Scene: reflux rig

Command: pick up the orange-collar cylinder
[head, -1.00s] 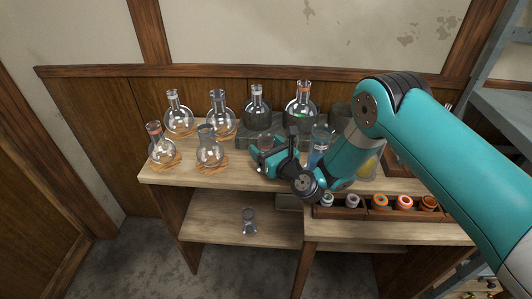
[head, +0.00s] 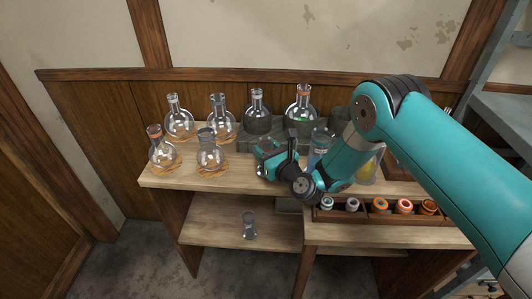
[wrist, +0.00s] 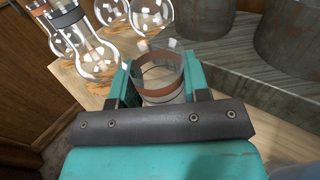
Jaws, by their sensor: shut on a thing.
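The orange-collar cylinder (wrist: 160,78) is clear glass with an orange-brown band. In the wrist view it sits between the two teal fingers of my gripper (wrist: 162,82), which are shut on it. In the head view my gripper (head: 272,162) is over the bench, in front of the grey block. There the cylinder is mostly hidden by the fingers and wrist. From these views I cannot tell whether its base touches the bench.
Several round glass flasks (head: 210,158) stand on cork rings at the left. Two flasks sit in dark mantles (head: 257,124) behind. A vessel with blue liquid (head: 317,158) stands close right of my gripper. A vial rack (head: 340,212) lies at front right. A glass (head: 249,226) stands on the lower shelf.

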